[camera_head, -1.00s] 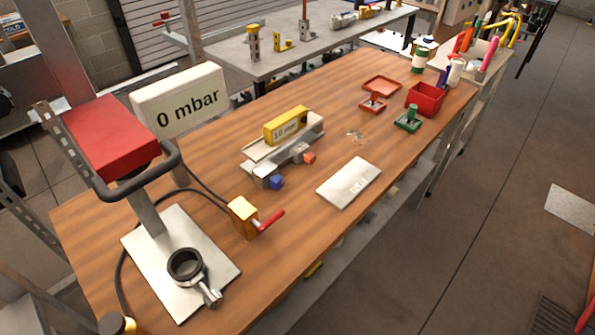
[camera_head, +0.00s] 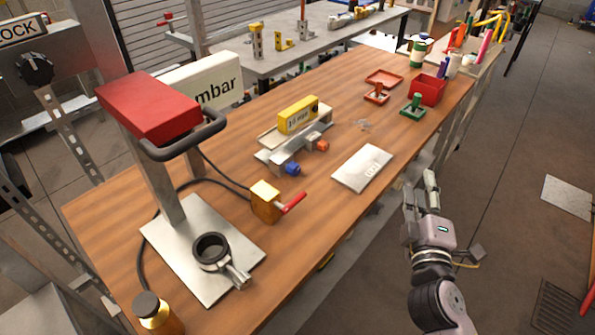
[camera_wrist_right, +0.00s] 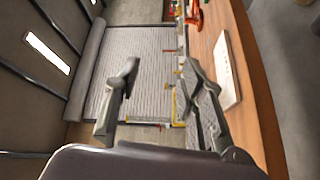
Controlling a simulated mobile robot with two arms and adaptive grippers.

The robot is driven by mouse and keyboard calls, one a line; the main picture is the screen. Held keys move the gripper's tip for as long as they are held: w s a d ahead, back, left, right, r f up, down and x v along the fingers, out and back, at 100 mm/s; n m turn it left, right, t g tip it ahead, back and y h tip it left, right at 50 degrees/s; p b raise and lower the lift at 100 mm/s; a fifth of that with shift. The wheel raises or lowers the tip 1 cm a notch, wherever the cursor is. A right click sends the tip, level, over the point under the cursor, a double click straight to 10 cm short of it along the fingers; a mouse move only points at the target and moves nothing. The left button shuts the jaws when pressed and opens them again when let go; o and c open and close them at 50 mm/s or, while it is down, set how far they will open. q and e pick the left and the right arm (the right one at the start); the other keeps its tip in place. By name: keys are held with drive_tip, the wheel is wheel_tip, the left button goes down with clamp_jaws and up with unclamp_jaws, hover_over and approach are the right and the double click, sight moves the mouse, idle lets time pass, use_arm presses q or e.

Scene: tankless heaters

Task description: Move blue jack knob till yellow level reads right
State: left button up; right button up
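The blue jack knob (camera_head: 292,169) sits at the near end of a metal levelling stand (camera_head: 270,155) on the wooden bench. An orange knob (camera_head: 322,146) is on the same stand, to its right. The yellow level (camera_head: 298,115) rests on top of the stand; its small display is too blurred to read surely. My right gripper (camera_head: 420,192) is off the bench's front edge, right of the blue knob and well apart from it. Its fingers are spread and empty in the right wrist view (camera_wrist_right: 162,75). My left gripper is not in view.
A white plate (camera_head: 362,168) lies near the front edge and also shows in the wrist view (camera_wrist_right: 227,72). A brass box with a red handle (camera_head: 266,202) and a red-topped press (camera_head: 150,108) stand left. A red bin (camera_head: 427,90) is at the far right.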

drive_tip(key=w+a+r+n+t+y, duration=0.15)
drive_tip(key=a+r+n+y, duration=0.4)
drive_tip(key=n, duration=0.55)
drive_tip(key=w+a+r+n+y, duration=0.2)
drive_tip(key=a+n+y, duration=0.5)
drive_tip(key=n+y, duration=0.3)
drive_tip(key=n+g+h, duration=0.2)
drive_tip(key=n+g, duration=0.7)
drive_tip(key=n, duration=0.6)
approach(296, 170)
drive_tip(key=shift+n, duration=0.3)
drive_tip(key=p+x, duration=0.1)
drive_tip(key=x, duration=0.8)
drive_tip(key=shift+w+a+f, duration=0.15)
drive_tip(key=shift+w, duration=0.1)
drive_tip(key=shift+c, duration=0.3)
